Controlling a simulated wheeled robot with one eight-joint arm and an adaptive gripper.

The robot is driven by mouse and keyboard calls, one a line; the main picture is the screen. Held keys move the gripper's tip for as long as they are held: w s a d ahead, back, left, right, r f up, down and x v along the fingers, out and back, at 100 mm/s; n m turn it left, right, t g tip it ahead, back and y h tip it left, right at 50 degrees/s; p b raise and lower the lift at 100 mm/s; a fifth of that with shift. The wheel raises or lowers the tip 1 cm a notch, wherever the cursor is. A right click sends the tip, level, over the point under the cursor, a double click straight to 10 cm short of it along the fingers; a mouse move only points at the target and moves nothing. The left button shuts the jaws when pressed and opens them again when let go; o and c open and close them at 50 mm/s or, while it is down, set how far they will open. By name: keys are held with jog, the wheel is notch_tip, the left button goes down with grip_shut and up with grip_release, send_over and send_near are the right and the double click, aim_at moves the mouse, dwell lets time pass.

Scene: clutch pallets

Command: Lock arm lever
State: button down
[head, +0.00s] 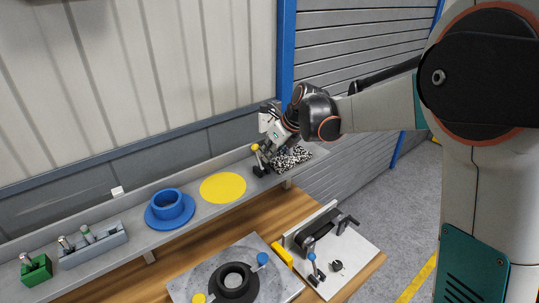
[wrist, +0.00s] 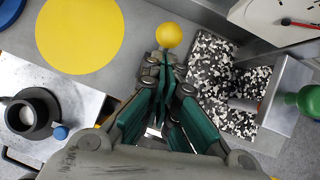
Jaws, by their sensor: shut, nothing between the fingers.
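A lever with a yellow ball knob (head: 255,148) stands on the grey shelf on a small black base. In the wrist view its yellow knob (wrist: 168,35) is just beyond my fingertips. My gripper (head: 266,145) hangs over the shelf's right part, close beside this lever. In the wrist view my gripper's (wrist: 167,65) green-padded fingers converge at the tips, shut with nothing between them. Whether the fingers touch the lever I cannot tell. The lever's shaft is mostly hidden behind the fingers in the wrist view.
A black-and-white speckled piece (head: 292,158) lies right of the lever. A yellow disc (head: 223,187) and a blue flanged ring (head: 170,208) are left along the shelf. Lower, a grey plate (head: 190,284) with a black ring and a white fixture board (head: 350,262) rest on the wooden bench.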

jog(key=shift+w+a, duration=0.2)
jog(key=shift+w+r, duration=0.1)
jog(key=shift+r, duration=0.05)
dwell(0.4)
